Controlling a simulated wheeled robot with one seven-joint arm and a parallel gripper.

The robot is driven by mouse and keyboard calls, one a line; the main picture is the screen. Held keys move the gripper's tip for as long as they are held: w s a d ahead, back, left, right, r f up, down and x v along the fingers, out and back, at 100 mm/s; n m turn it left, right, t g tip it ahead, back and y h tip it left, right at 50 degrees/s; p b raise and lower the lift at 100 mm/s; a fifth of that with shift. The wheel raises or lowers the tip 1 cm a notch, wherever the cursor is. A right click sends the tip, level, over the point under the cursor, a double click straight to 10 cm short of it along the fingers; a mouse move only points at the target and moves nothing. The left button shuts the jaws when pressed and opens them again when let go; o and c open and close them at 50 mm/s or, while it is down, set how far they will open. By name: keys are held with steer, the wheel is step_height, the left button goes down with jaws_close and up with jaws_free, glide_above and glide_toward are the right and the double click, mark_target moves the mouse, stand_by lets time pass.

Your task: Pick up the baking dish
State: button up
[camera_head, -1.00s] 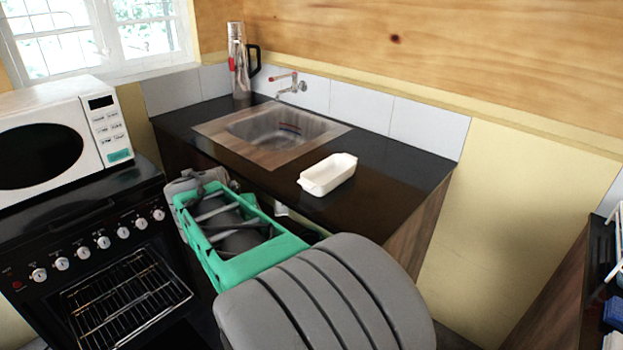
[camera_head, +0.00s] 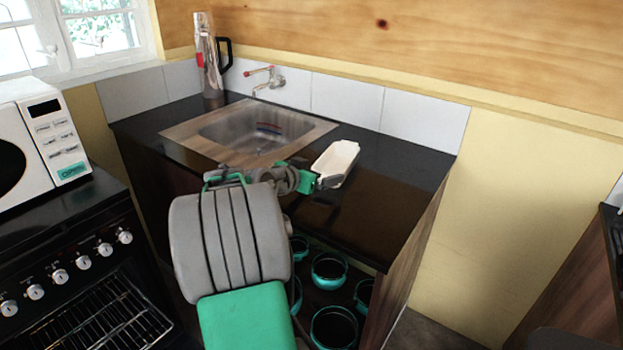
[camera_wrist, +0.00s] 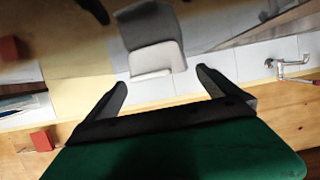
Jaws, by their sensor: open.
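The white rectangular baking dish (camera_head: 339,157) sits on the black countertop (camera_head: 392,176), right of the sink. My gripper (camera_head: 322,183) is at the dish's near end, low over the counter. In the wrist view the dish (camera_wrist: 156,58) lies ahead, between the lines of the two open fingers (camera_wrist: 161,80). The fingers look open and empty. The gripper hides part of the dish's near end in the head view, and I cannot tell whether it touches the dish.
A steel sink (camera_head: 255,131) with a tap (camera_head: 265,79) is left of the dish, and a flask (camera_head: 208,62) stands behind it. Several teal pots (camera_head: 329,268) sit below the counter. A microwave (camera_head: 40,140) stands on the oven at left. The counter right of the dish is clear.

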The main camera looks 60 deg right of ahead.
steer(key=shift+s+d+f, duration=0.15)
steer(key=shift+d+f, duration=0.25)
steer(key=shift+w+d+f, duration=0.1)
steer(key=shift+w+d, duration=0.05)
steer(key=shift+w, duration=0.05)
steer(key=shift+r, duration=0.2)
steer(key=shift+c, duration=1.3)
steer(key=c, duration=1.4)
steer(key=shift+c, duration=0.7)
steer(key=shift+r, duration=0.15)
